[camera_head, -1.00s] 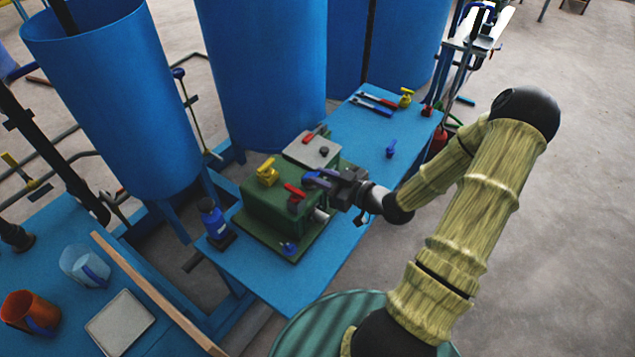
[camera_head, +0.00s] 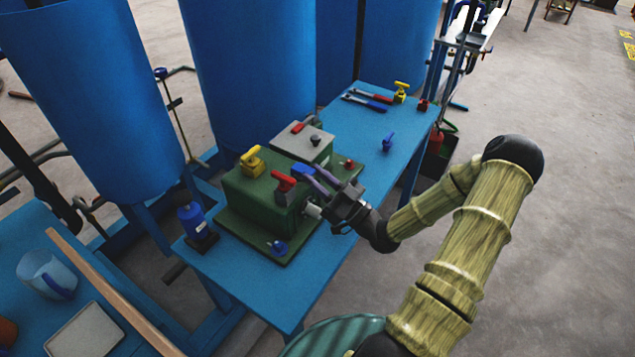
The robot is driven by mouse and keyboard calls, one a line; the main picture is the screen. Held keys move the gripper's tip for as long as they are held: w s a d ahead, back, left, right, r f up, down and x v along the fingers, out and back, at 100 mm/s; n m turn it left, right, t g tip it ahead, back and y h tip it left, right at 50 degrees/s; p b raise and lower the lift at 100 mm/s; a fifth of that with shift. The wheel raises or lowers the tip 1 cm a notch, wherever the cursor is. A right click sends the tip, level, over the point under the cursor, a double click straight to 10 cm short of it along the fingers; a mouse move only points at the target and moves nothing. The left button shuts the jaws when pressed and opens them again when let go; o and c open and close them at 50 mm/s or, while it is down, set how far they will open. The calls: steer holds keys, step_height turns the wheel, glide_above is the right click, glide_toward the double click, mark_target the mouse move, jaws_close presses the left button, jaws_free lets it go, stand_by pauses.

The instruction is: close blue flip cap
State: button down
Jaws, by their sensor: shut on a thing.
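The blue flip cap (camera_head: 302,171) is a small bright blue piece at the right side of the green box (camera_head: 245,190), just behind the red lever. My gripper (camera_head: 316,178) reaches in from the right with its purple-grey fingers at the cap. It is shut on the cap. The cap's exact angle and its hinge are too small and partly hidden by the fingers to tell.
A grey box (camera_head: 290,145) is behind. The blue table (camera_head: 365,130) has free room at the back right.

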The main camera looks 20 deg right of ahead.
stand_by(0.3)
steer(key=c, duration=1.2)
jaws_free()
steer(key=shift+s+d+f, duration=0.1)
steer(key=shift+f, duration=0.05)
steer(key=s+d, duration=0.7)
steer(key=s, duration=0.3)
steer(key=shift+s+d+f, duration=0.15)
steer(key=shift+s+d, duration=0.05)
steer(key=shift+w, duration=0.1)
